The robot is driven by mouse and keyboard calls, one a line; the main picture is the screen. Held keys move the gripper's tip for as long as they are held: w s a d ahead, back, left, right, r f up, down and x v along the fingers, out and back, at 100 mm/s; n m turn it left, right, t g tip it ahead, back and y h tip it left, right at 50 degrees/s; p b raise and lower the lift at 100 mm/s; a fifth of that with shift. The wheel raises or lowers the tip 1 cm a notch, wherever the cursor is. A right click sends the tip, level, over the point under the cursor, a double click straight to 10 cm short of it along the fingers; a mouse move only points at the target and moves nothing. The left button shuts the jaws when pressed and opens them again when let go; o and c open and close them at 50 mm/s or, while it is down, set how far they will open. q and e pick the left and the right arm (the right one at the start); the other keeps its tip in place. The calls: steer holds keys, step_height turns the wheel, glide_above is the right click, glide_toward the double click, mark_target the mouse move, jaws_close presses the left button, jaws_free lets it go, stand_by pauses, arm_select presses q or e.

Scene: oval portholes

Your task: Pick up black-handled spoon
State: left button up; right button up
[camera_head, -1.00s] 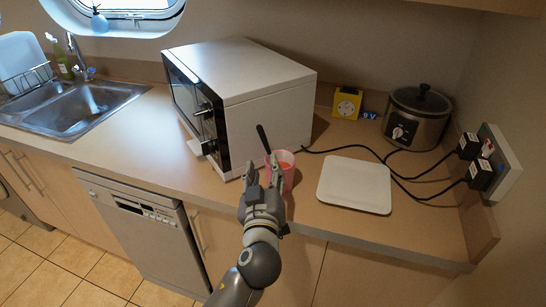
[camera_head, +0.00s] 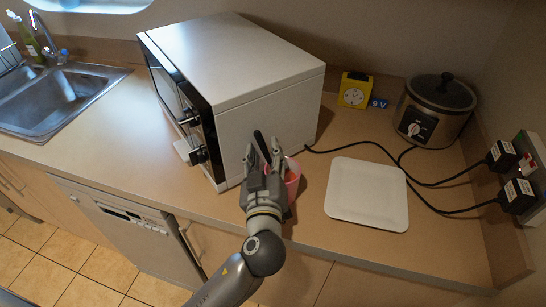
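The black-handled spoon (camera_head: 261,146) stands tilted in a pink cup (camera_head: 293,181) at the counter's front edge, beside the microwave. Only its black handle shows; its lower part is hidden by the cup and my gripper. My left gripper (camera_head: 263,152) is at the spoon, with its two fingers apart and the handle showing between their tips. I cannot tell whether either finger touches the handle. The gripper covers part of the cup's left side. My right gripper is not in view.
A white microwave (camera_head: 235,75) stands close to the left of the cup. A white square tray (camera_head: 367,194) lies to the right. Black cables (camera_head: 385,163) cross the counter behind it toward wall plugs. A slow cooker (camera_head: 434,110) and a yellow timer (camera_head: 355,90) stand at the back.

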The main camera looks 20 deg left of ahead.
arm_select(q)
steer(key=shift+s+r, duration=0.15)
steer(key=shift+s+d+r, duration=0.1)
steer(key=shift+s+d, duration=0.05)
steer(key=shift+s, duration=0.15)
jaws_close()
steer(key=shift+r, duration=0.25)
steer(key=shift+r+p, duration=0.3)
steer(key=shift+p, duration=0.1)
step_height(320, 180, up, 17)
steer(key=p, duration=1.1)
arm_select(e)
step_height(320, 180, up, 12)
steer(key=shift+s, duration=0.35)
